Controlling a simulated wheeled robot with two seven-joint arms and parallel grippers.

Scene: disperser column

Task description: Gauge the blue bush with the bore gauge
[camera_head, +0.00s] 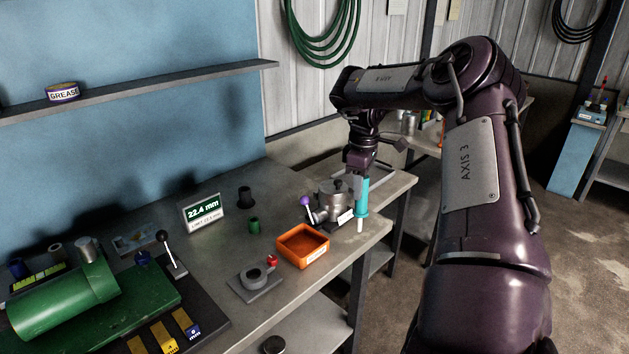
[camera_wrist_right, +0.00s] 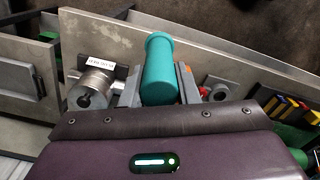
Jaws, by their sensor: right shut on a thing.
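My right gripper (camera_head: 362,178) is shut on a teal cylindrical handle with a pale tip below it, which looks like the bore gauge (camera_head: 361,200). It hangs upright at the right edge of the bench. The teal handle also shows between the fingers in the right wrist view (camera_wrist_right: 160,72). A dark blue cylinder (camera_head: 18,268) stands in a rack at the far left. A smaller blue piece (camera_head: 143,257) is on the green machine near a black-knobbed lever. I cannot tell which of them is the blue bush. My left gripper is out of view.
A metal pot (camera_head: 332,200) with a purple-knobbed handle stands beside the gauge. An orange tray (camera_head: 302,245), a grey ring fixture (camera_head: 254,278), a green bush (camera_head: 254,226), a dark cylinder (camera_head: 245,196) and a display reading 22.4 mm (camera_head: 204,212) occupy the bench. A green machine (camera_head: 65,305) fills the left.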

